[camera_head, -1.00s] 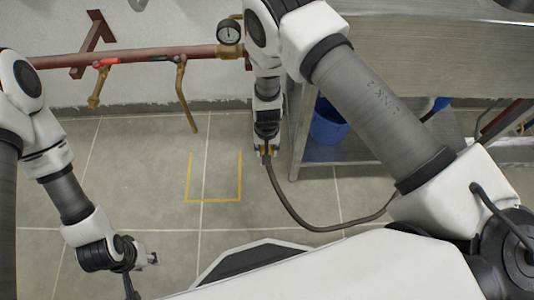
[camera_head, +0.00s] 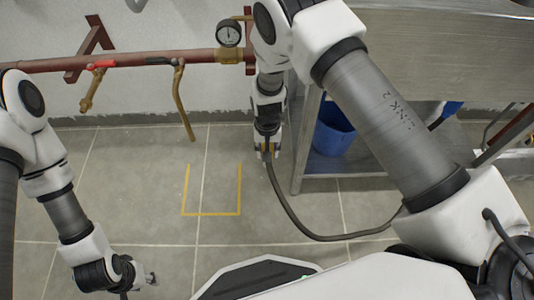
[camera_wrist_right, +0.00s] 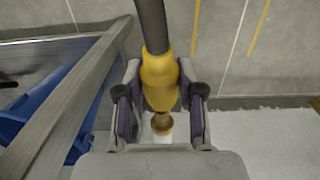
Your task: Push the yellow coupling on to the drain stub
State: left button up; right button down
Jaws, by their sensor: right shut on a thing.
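The yellow coupling (camera_wrist_right: 160,80) sits between the fingers of my right gripper (camera_wrist_right: 160,100) in the right wrist view, with a dark hose (camera_wrist_right: 152,25) running from its upper end. My right gripper is shut on the coupling. A brass stub (camera_wrist_right: 162,122) shows just below the coupling's lower end, in line with it; I cannot tell whether they touch.
A red pipe (camera_head: 130,61) with brass valves and a gauge (camera_head: 228,34) runs along the wall. A metal bench (camera_head: 430,45) with a blue bucket (camera_head: 333,135) below stands right of my right gripper. A yellow floor outline (camera_head: 212,214) lies on clear tiles.

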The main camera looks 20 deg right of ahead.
jog(key=w, duration=0.1)
jog(key=w+b, duration=0.1)
jog(key=w, duration=0.1)
jog(key=shift+d+r, duration=0.15)
jog(key=shift+d, duration=0.15)
jog(key=shift+w+d+r, duration=0.1)
jog(key=shift+w+r, duration=0.05)
jog(key=shift+w, duration=0.2)
jog(key=shift+d, duration=0.1)
jog(key=shift+s+r+p, duration=0.1)
jog(key=shift+s+p, duration=0.25)
jog(key=shift+p, duration=0.15)
jog(key=shift+s+p, duration=0.5)
jog(key=shift+s+a+p, duration=0.5)
jog(key=shift+s+p, duration=0.4)
jog(key=shift+p, duration=0.05)
jog(key=shift+s+f, duration=0.3)
